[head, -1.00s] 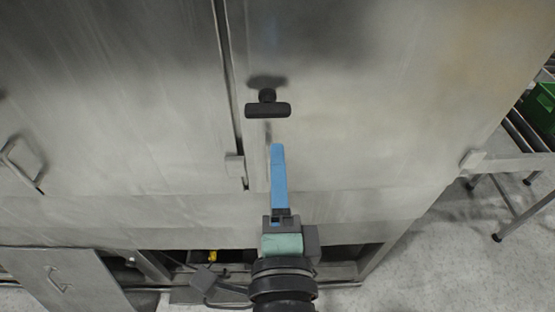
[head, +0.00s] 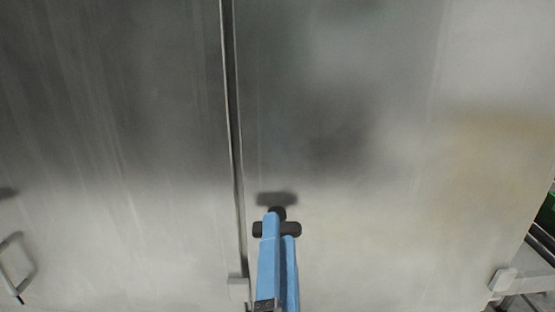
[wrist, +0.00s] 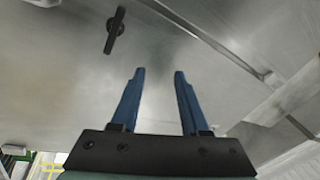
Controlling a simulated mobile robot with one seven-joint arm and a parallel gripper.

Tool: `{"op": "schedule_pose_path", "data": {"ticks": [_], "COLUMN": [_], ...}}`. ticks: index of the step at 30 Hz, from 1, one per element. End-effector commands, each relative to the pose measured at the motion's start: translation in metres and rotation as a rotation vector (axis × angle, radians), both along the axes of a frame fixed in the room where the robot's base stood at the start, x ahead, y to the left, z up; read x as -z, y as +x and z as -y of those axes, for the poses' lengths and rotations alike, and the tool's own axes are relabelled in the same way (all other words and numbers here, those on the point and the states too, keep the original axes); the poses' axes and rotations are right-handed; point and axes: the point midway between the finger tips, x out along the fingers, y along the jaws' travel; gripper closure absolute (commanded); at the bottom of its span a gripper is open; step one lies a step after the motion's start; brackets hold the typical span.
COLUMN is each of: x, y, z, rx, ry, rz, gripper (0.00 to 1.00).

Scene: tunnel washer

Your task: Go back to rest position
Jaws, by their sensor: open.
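My gripper (head: 280,226) is open, with its two blue fingers pointing up the picture in the head view. Its fingertips overlap the black T-shaped handle (head: 291,229) on the steel door there. In the wrist view my gripper (wrist: 159,72) has a clear gap between its fingers and nothing in it. The handle (wrist: 116,32) shows beyond and to the left of the fingertips, apart from them. Part of the handle is hidden behind the fingers in the head view.
The steel front (head: 340,110) fills most of the head view, with a vertical door seam (head: 233,130) left of the handle. A bar handle (head: 14,268) is at the left edge. A pale bracket (head: 503,281) and rollers are at the lower right.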

Motion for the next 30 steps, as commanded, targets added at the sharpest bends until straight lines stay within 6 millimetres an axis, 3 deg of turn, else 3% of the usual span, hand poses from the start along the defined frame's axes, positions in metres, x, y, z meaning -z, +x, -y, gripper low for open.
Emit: {"op": "schedule_pose_path", "data": {"ticks": [5, 9, 15, 20, 30], "x": [-0.049, -0.091, -0.134, -0.148, -0.149], "y": [0.001, -0.013, -0.037, -0.046, -0.047], "z": [0.0, 0.0, -0.001, -0.002, -0.002], "rx": [0.145, 0.303, 0.508, 0.582, 0.583], "ry": [-0.364, -0.643, -0.923, -1.012, -1.013], "rz": [0.212, 0.351, 0.469, 0.498, 0.499], "gripper": [0.55, 0.55, 0.55, 0.55, 0.55]}}
